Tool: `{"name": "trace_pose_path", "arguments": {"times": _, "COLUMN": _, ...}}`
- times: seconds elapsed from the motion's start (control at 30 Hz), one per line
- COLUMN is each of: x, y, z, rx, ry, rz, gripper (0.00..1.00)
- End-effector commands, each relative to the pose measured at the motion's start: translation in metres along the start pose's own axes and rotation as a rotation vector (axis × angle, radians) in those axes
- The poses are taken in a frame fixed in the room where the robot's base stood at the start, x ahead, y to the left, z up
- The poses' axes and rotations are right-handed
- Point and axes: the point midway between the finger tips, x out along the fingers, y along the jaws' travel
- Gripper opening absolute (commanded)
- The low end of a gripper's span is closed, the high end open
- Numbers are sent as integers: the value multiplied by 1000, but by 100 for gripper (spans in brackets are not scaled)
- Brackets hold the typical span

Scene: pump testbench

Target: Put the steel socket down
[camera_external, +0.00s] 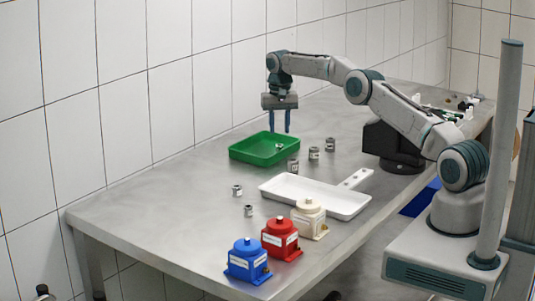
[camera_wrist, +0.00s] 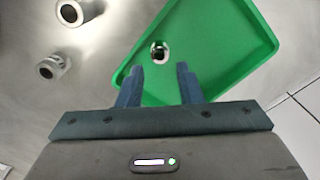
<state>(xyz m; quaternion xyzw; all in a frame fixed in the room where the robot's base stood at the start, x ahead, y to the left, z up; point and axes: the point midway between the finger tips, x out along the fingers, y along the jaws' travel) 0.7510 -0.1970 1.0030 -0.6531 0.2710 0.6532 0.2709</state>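My gripper (camera_external: 279,124) hangs above the green tray (camera_external: 243,152), its fingers pointing down. In the wrist view its two blue fingers (camera_wrist: 160,75) are apart with nothing between them. A small steel socket (camera_external: 280,146) is in the green tray; in the wrist view this socket (camera_wrist: 159,51) lies on the tray floor just beyond the fingertips, apart from them. Several similar steel sockets stand on the table, such as one (camera_external: 293,166) in front of the tray and one (camera_external: 330,145) to its right.
A white tray (camera_external: 345,205) lies in front of the green tray. A cream pump (camera_external: 309,218), a red pump (camera_external: 281,240) and a blue pump (camera_external: 247,261) stand along the front. A black box (camera_external: 385,140) is at the right. The table's left part is clear.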

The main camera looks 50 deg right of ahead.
Motion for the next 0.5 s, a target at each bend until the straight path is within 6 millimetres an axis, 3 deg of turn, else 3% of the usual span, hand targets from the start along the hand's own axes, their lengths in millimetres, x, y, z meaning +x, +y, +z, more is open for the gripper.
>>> {"name": "trace_pose_path", "arguments": {"times": 0.2, "x": -40, "y": 0, "z": -1, "rx": 1, "ry": 2, "rz": -1, "gripper": 32}}
{"name": "trace_pose_path", "arguments": {"times": 0.5, "x": -61, "y": -2, "z": 1, "rx": -7, "ry": 3, "rz": 0, "gripper": 32}}
